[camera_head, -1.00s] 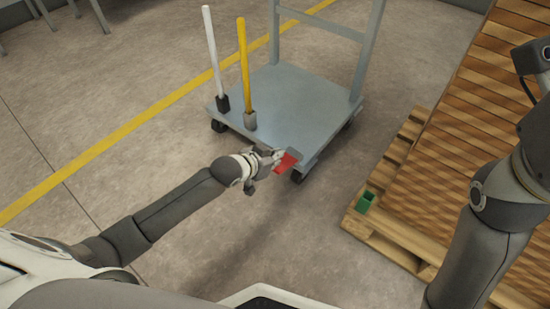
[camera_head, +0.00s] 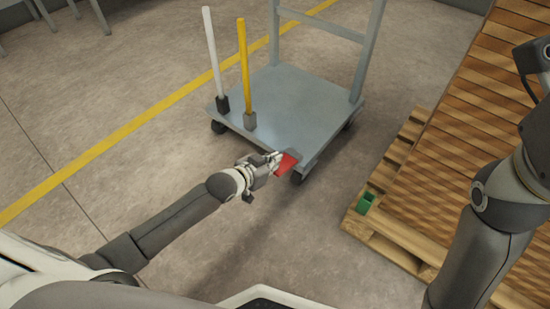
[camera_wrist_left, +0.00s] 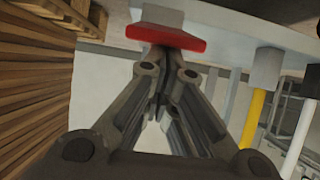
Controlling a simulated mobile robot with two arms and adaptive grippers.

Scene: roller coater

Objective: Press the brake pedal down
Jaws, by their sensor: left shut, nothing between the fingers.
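The red brake pedal (camera_head: 287,163) sticks out from the near right corner of the grey platform cart (camera_head: 292,98). In the left wrist view the pedal (camera_wrist_left: 165,37) is a red plate on a grey lever, just beyond the fingertips. My left gripper (camera_head: 274,158) is shut and empty, with its tips at the pedal's left side in the head view. In the left wrist view its closed fingers (camera_wrist_left: 161,58) overlap the pedal's lower edge. I cannot tell whether they touch it or how far the pedal is pressed. My right gripper is out of view.
A white post (camera_head: 212,52) and a yellow post (camera_head: 243,65) stand on the cart's left side. A wooden pallet (camera_head: 388,232) with stacked boards (camera_head: 450,165) and a small green block (camera_head: 366,202) is at the right. Floor left of the cart is clear.

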